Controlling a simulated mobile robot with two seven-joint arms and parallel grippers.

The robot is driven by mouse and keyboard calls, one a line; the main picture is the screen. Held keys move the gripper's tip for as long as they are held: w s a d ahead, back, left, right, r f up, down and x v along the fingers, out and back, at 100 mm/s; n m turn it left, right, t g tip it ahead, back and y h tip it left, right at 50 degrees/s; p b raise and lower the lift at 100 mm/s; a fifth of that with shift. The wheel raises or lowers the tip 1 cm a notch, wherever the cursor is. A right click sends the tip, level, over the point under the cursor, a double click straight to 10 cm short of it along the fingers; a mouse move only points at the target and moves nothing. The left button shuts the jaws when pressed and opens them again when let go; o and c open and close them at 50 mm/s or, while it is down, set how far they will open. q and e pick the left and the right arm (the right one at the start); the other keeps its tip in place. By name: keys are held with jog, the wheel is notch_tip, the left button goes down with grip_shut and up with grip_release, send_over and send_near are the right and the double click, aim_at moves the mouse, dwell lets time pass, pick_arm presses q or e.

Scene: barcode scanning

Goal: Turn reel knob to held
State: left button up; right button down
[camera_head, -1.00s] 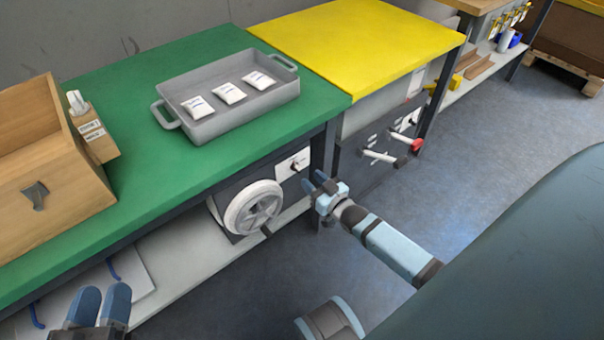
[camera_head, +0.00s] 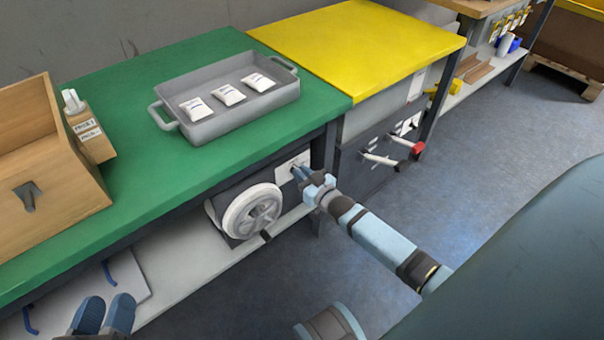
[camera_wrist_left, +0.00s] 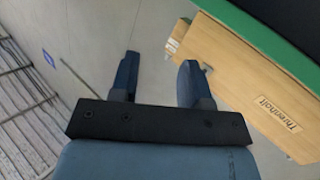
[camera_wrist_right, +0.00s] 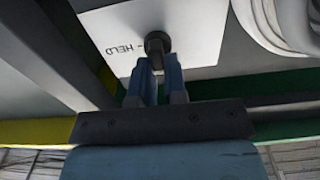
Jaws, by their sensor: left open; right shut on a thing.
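A white plate (camera_head: 284,167) with a dark knob is fixed on the panel under the green bench, right of the white reel (camera_head: 252,212). My right gripper (camera_head: 297,171) reaches the plate and is shut on the knob. In the right wrist view the dark round knob (camera_wrist_right: 157,43) sits at the fingertips of the right gripper (camera_wrist_right: 157,66). The word HELD appears upside down on the plate (camera_wrist_right: 112,35), left of the knob. The fingers partly hide the knob; its pointing direction is unclear. My left gripper (camera_head: 103,314) is open and empty at the lower left.
A grey tray (camera_head: 204,136) with three white packets stands on the green bench (camera_head: 130,165). A wooden box (camera_head: 70,185) is at its left end. Levers with a red knob (camera_head: 417,148) stick out below the yellow bench top (camera_head: 370,40).

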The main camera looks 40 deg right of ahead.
pick_arm(q)
jog(key=shift+r, duration=0.15)
